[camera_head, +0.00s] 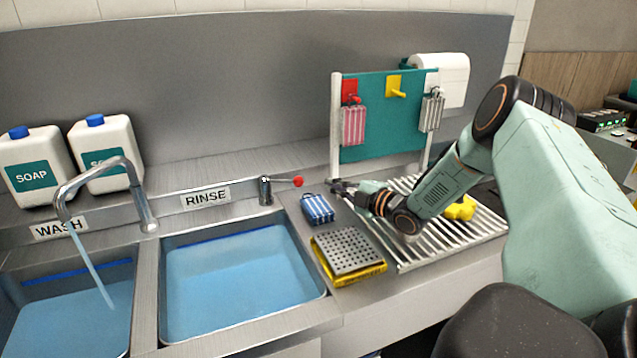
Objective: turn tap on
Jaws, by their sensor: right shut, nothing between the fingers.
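The chrome tap (128,170) arches over the left sink, and a stream of water (92,265) runs from its spout. A short metal lever base (265,190) with a red ball knob (298,181) on its arm stands behind the right sink, right of the RINSE label. My right gripper (337,186) is shut and empty, a little to the right of the red knob and apart from it. Its arm reaches in from the right. My left gripper is out of view.
The WASH sink (40,272) and RINSE sink (325,290) hold blue water. A blue striped sponge (317,209) and a perforated metal block on a yellow tray (362,277) lie near my right gripper. A teal rack (385,145) stands behind; a drain grid (470,240) lies right.

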